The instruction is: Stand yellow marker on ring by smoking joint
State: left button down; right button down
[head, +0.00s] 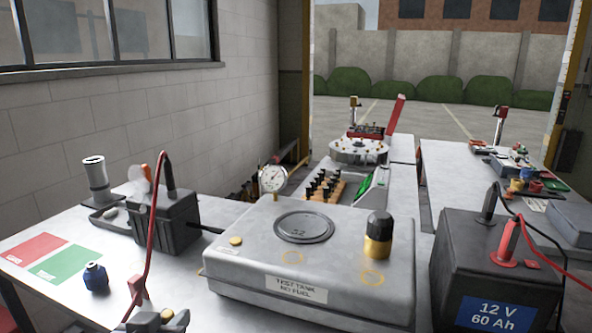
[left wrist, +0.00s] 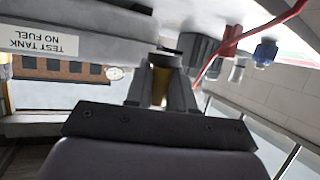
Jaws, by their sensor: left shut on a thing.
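My left gripper (head: 158,318) is at the bottom edge of the head view, left of the test tank's front corner. In the left wrist view, my left gripper (left wrist: 160,88) is shut on the yellow marker (left wrist: 160,84), which is mostly hidden by the fingers. In the head view, only a small pale-yellow top (head: 167,313) shows between the fingers. The grey test tank (head: 243,262) has two faint orange rings on top, one near the middle (head: 285,257) and one at the right (head: 372,277). I cannot clearly make out smoke at either. My right gripper is out of view.
A black-and-yellow cylinder (head: 378,238), a round lid (head: 304,228) and a small yellow disc (head: 235,240) are on the tank. A red clamp (head: 137,290) on a cable is close to my left gripper. A blue bottle (head: 95,277) stands left; a battery (head: 480,270) stands right.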

pick_arm(q)
jog(key=s+f, duration=0.1)
jog(key=s+a+f, duration=0.1)
jog(key=s, duration=0.1)
jog(key=s+f, duration=0.1)
jog(key=shift+s+a, duration=0.35)
jog(key=shift+s, duration=0.05)
jog(key=shift+w, duration=0.1)
jog(key=w+d+r+b, duration=0.1)
jog(key=w+d+r, duration=0.1)
jog(key=w+r, duration=0.4)
jog(key=w+d+r, duration=0.3)
jog(key=w+r, duration=0.2)
jog(key=r, duration=0.3)
jog(key=shift+w+d+r+m+b, duration=0.25)
jog(key=shift+w+d+m+b, duration=0.05)
jog(key=shift+w+b, duration=0.1)
notch_tip(320, 180, down, 17)
jog(key=shift+r+b, duration=0.1)
jog(key=shift+b, duration=0.8)
notch_tip(320, 180, down, 3)
jog(key=shift+r, duration=0.1)
